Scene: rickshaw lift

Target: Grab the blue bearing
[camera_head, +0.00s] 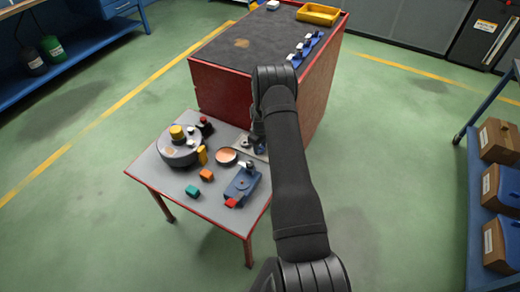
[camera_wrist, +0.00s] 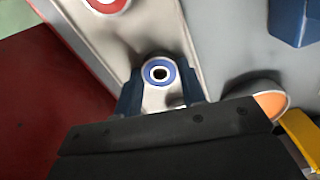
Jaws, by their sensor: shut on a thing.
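In the wrist view the blue bearing (camera_wrist: 149,69) shows as a blue ring around a dark hole, in a pale rounded body. My gripper (camera_wrist: 160,90) has one dark blue finger on each side of that body, shut on it. The fingers' lower parts and the bearing's near side are partly covered by my dark gripper housing. In the head view my gripper (camera_head: 257,142) is low over the back right of the small table, beside the red bench. My arm hides much of it there, and the bearing cannot be made out clearly.
The small grey table (camera_head: 150,172) holds a round grey turntable (camera_head: 178,155), an orange dish (camera_head: 227,156), a blue fixture (camera_head: 241,188), and small green (camera_head: 193,191) and orange (camera_head: 207,175) blocks. The tall red bench (camera_head: 222,98) rises directly behind. The table's front left is mostly clear.

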